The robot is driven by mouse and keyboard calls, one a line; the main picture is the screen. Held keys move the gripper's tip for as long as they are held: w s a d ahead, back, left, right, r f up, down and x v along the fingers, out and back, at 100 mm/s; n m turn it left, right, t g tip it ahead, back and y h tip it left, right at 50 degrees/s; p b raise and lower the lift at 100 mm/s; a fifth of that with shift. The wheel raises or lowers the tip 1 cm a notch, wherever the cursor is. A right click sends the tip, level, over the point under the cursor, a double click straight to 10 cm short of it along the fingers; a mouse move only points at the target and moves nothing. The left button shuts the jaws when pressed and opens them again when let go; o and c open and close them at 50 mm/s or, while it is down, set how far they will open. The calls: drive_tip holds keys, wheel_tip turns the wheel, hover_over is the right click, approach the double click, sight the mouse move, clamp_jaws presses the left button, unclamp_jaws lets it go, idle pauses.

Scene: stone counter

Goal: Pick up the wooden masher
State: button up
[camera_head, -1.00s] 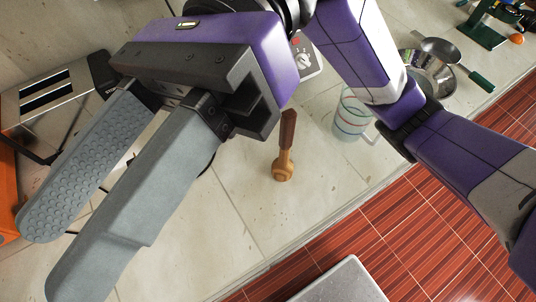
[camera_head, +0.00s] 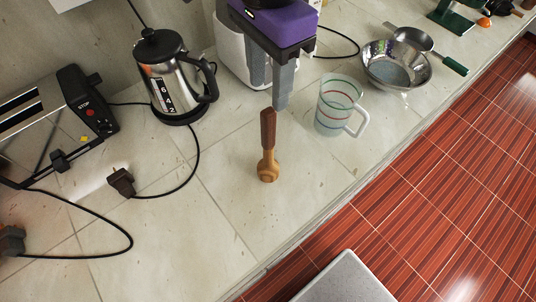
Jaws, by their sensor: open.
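The wooden masher (camera_head: 268,150) is on the stone counter, with a dark brown handle pointing toward the back and a lighter rounded head toward the front. My gripper (camera_head: 270,92) is at the top middle, with its grey fingers pointing down and a gap between them. It is open, with nothing seen between the fingers. The fingertips are just behind the masher's handle end in the picture. I cannot tell how high above the counter they are.
A clear measuring cup (camera_head: 335,108) stands close to the right of the masher. A metal bowl (camera_head: 396,65) is farther right. A steel kettle (camera_head: 172,80), a toaster (camera_head: 60,120) and a loose black cord with a plug (camera_head: 122,181) are left. The counter in front is clear.

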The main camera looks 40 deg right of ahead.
sight(269, 111)
drive_tip(key=f, duration=0.2)
drive_tip(key=f+p, duration=0.1)
drive_tip(key=f, duration=0.3)
drive_tip(key=shift+s+a+f+p, duration=0.2)
drive_tip(key=shift+s+f+p, duration=0.05)
drive_tip(key=shift+f+p, duration=0.1)
drive_tip(key=shift+r, duration=0.1)
clamp_jaws()
